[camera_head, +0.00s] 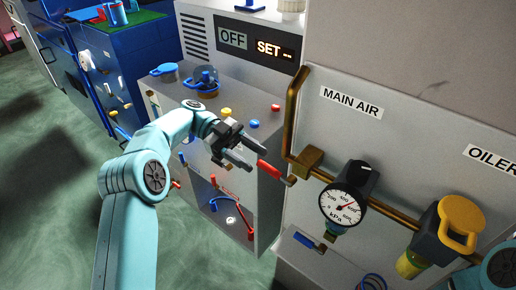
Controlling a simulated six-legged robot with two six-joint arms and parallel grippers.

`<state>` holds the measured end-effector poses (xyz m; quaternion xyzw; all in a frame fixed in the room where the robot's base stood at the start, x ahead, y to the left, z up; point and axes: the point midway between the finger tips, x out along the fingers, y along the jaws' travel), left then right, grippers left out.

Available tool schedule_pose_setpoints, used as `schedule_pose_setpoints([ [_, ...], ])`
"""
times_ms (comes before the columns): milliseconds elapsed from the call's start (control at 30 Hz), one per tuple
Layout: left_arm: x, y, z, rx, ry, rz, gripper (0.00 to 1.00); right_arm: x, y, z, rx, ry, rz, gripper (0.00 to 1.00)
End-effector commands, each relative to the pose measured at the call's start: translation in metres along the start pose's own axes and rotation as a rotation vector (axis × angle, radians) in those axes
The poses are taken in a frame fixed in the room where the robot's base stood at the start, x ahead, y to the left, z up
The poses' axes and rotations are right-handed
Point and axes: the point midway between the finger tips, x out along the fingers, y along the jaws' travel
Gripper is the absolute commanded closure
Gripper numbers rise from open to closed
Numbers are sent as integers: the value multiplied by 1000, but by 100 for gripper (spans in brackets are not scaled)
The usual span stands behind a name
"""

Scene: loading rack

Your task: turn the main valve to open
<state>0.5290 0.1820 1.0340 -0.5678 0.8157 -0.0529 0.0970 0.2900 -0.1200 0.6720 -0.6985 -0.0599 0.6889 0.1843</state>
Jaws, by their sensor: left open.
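The MAIN AIR panel (390,120) carries a brass pipe (292,110) with a brass valve block (306,161). A red lever handle (268,170) sticks out to the left, level with the valve block; its joint to the valve is small and hard to make out. My left gripper (256,157) is open and empty, with its two dark fingers pointing right toward the red handle. The fingertips are very close to the handle's left end; I cannot tell whether they touch it. My right gripper is out of view; only a teal part of that arm shows at the lower right corner.
A round kPa gauge (343,207) and a yellow-handled oiler (461,223) sit along the pipe to the right. A grey cabinet (262,98) with colored buttons stands behind my left gripper. A blue workbench (105,60) is at the back left. Green floor (50,200) is open at left.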

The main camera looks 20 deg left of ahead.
Motion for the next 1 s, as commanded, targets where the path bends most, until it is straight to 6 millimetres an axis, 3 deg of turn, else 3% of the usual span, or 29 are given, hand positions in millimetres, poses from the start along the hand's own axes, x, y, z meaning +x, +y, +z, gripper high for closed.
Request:
schedule_pose_setpoints([
  [33, -3, -1, -7, -2, 1, 0, 55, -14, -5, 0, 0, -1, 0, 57],
  [200, -8, 0, -2, -1, 1, 0, 55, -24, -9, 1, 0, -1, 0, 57],
  [800, -8, 1, 2, -4, -1, 0, 55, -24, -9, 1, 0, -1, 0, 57],
  [900, 0, 0, 17, -89, -27, -13, 55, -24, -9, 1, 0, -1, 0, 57],
  [1000, 18, -1, 55, -316, -101, -54, 55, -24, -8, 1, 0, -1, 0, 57],
])
